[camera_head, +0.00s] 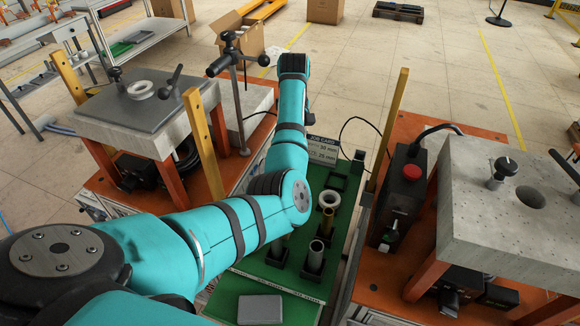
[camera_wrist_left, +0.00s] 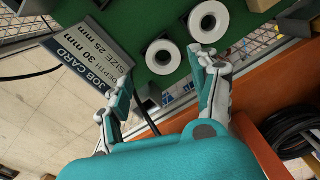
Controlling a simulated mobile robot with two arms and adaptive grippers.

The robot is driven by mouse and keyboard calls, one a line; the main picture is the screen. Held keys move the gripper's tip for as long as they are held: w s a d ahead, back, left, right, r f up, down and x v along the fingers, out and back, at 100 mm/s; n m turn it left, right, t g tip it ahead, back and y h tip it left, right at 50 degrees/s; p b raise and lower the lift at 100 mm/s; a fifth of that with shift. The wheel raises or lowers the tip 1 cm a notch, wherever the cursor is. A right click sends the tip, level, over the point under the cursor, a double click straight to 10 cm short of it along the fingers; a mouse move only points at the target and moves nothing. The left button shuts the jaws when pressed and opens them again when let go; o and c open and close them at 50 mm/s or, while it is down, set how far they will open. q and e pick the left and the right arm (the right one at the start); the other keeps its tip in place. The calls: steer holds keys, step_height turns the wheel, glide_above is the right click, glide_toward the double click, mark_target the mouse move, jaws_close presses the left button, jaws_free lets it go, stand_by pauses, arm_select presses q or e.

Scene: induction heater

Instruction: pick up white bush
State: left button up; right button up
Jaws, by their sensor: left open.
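Two white ring-shaped bushes stand on the green board in the left wrist view, one near the top (camera_wrist_left: 208,20) and one lower left (camera_wrist_left: 160,57). In the head view my arm hides most of this gripper. My right gripper is not in view.
A job card sign (camera_wrist_left: 93,55) stands close to the left finger. Brass and grey tubes (camera_head: 316,254) stand in black holders on the green board (camera_head: 240,285). Wooden posts (camera_head: 388,125) and a red-button box (camera_head: 403,190) flank the board.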

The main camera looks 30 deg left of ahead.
arm_select(q)
step_height(320, 180, down, 8)
steer(key=shift+s+a+f+p, duration=0.1)
steer(key=shift+s+f+p, duration=0.05)
steer(key=shift+p, duration=0.35)
steer(key=c, duration=1.1)
